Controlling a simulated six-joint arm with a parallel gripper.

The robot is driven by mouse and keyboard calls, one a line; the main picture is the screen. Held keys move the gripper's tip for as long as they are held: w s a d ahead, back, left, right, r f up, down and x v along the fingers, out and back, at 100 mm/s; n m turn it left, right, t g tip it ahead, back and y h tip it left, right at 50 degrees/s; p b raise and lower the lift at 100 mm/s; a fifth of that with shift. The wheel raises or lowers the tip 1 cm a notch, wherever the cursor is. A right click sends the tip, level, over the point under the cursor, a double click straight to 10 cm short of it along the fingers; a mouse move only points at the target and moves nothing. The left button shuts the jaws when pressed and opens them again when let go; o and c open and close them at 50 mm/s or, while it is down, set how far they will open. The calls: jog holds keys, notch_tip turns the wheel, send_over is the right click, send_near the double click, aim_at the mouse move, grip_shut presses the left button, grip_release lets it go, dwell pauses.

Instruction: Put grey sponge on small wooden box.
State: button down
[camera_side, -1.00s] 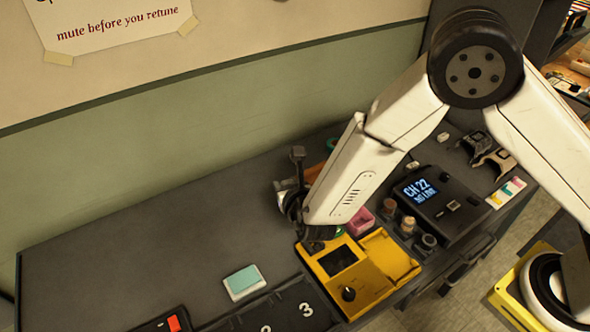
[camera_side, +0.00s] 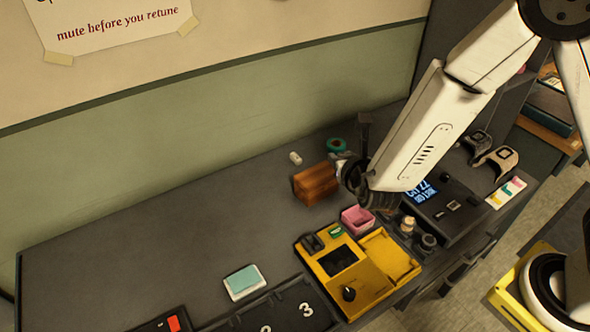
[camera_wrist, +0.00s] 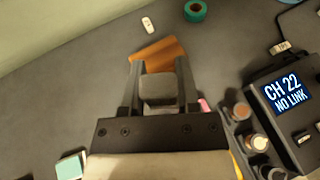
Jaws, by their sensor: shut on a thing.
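The grey sponge (camera_wrist: 160,88) is between the two fingers of my gripper (camera_wrist: 158,84) in the wrist view, and the gripper is shut on it. The small wooden box (camera_side: 315,184) stands on the dark bench in the side view, left of my gripper. The box also shows in the wrist view (camera_wrist: 157,54), just beyond the fingertips and partly hidden by the sponge and fingers. In the side view my arm hides the fingertips and the sponge. The height of the sponge above the bench is hard to tell.
A yellow device (camera_side: 375,262) is in front, a display console (camera_side: 450,200) at right. The bench left of the box is mostly clear.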

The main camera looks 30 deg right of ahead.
jog(key=shift+m+h, duration=0.3)
jog(key=shift+h, duration=0.1)
jog(key=d, duration=0.1)
jog(key=s+d+r, duration=0.1)
jog(key=s+d, duration=0.1)
jog(key=shift+s+d+r, duration=0.25)
jog(key=shift+d+r, duration=0.05)
jog(key=shift+d, duration=0.05)
jog(key=shift+w, duration=0.1)
send_over(317, 171)
jog(key=s, duration=0.1)
jog(key=f, duration=0.8)
jog(key=shift+s+f, duration=0.2)
jog(key=shift+f, duration=0.05)
jog(key=shift+w+f, duration=0.4)
jog(key=shift+w, duration=0.05)
jog(key=shift+w+f, duration=0.25)
jog(key=shift+f, duration=1.6)
